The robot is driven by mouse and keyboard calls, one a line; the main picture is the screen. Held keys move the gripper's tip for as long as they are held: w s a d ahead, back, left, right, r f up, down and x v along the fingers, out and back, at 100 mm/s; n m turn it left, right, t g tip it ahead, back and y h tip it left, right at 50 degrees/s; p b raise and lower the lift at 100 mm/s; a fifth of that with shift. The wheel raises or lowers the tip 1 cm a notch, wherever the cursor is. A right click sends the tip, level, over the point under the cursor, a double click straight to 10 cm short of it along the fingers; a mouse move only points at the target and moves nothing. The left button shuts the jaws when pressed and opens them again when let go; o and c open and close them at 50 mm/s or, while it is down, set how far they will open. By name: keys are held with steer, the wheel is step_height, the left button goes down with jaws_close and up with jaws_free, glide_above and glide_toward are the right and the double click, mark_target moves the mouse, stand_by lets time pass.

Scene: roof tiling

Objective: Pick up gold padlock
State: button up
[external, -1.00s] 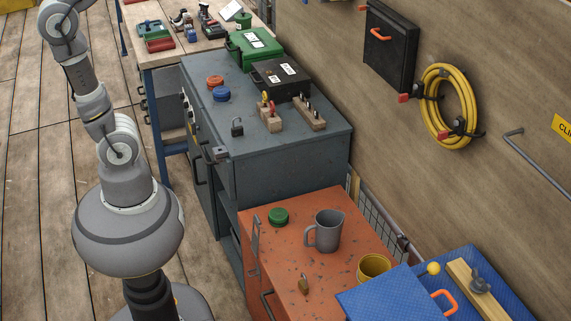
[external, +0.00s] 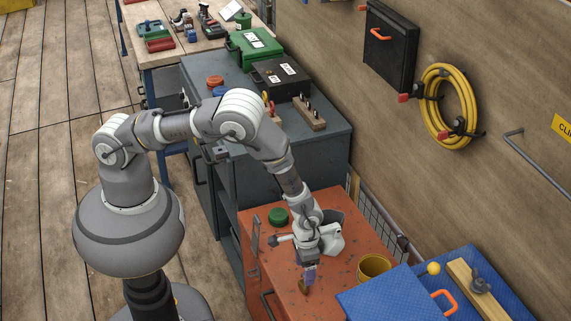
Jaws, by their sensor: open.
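The gold padlock (external: 304,288) lies on the orange cabinet top (external: 350,222), near its front edge. My gripper (external: 308,277) points down right at the padlock, with its fingertips over or around its upper part. The jaws are open; the finger gap is too small to make out. I cannot tell whether the fingers touch the padlock. The padlock's upper part is partly hidden by my gripper.
A green round lid (external: 278,217) is to the left, a yellow cup (external: 373,268) to the right. A blue box (external: 395,298) borders the right side. A grey cabinet (external: 290,166) stands behind.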

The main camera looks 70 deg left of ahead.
mark_target(303, 287)
step_height(303, 287, down, 7)
steer(key=b, duration=0.3)
steer(key=c, duration=1.2)
